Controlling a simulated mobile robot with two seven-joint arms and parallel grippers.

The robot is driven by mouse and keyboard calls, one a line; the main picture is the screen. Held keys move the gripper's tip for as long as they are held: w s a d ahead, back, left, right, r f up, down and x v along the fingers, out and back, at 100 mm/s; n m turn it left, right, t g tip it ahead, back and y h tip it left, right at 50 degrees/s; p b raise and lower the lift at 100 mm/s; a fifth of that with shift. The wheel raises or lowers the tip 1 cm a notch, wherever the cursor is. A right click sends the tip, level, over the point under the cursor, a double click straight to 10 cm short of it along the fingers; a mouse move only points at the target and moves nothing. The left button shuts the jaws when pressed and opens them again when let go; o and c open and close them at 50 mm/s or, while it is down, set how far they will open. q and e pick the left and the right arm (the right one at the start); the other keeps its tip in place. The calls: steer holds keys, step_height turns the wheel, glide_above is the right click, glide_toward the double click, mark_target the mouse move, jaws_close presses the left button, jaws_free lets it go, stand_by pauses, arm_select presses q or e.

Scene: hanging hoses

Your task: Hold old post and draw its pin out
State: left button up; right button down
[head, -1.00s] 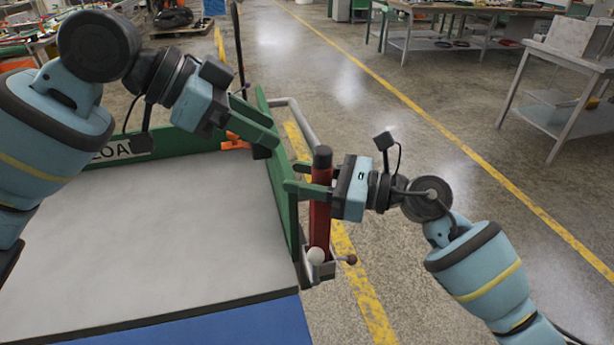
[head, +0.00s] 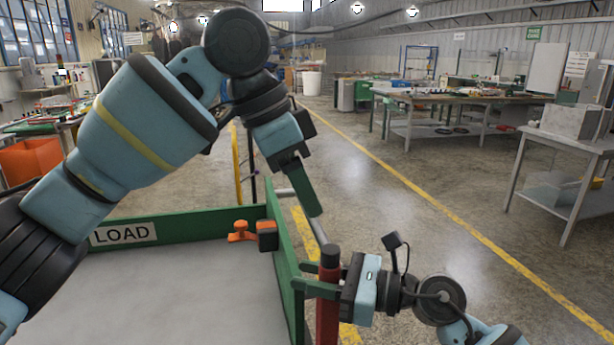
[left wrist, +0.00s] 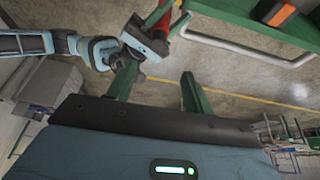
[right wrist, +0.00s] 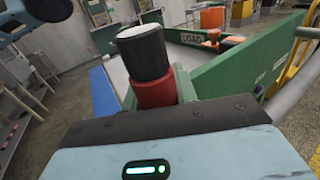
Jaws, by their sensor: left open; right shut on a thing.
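The old post (head: 328,300) is red with a black cap and stands upright at the cart's right side. In the right wrist view, its black cap (right wrist: 143,52) and red upper part fill the space between my fingers. My right gripper (head: 324,290) is shut on the post just below the cap. My left gripper (head: 313,208) is open and empty, raised above and slightly left of the post. In the left wrist view, its fingers (left wrist: 158,88) are apart with bare floor between them. The post's foot is below the head view's edge; no pin shows.
The cart has green side boards (head: 286,262), a grey bed (head: 180,305) and a LOAD sign (head: 124,233). An orange and black fitting (head: 251,233) sits near its far right corner. A grey rail (head: 317,228) runs outside. Workbenches (head: 440,112) stand far off; the floor between is clear.

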mark_target(329, 249)
arm_select(q)
steer(key=shift+y, duration=0.8)
steer(key=x, duration=0.7)
steer(key=d+x, duration=0.1)
steer(key=x, duration=0.2)
steer(key=shift+s+d+f, duration=0.15)
steer(key=shift+s, duration=0.05)
steer(key=c, duration=1.1)
steer(key=shift+o, duration=0.2)
steer(key=shift+r, duration=0.75)
steer(key=shift+r, duration=2.85)
steer(key=shift+r, duration=0.2)
steer(key=shift+r, duration=1.35)
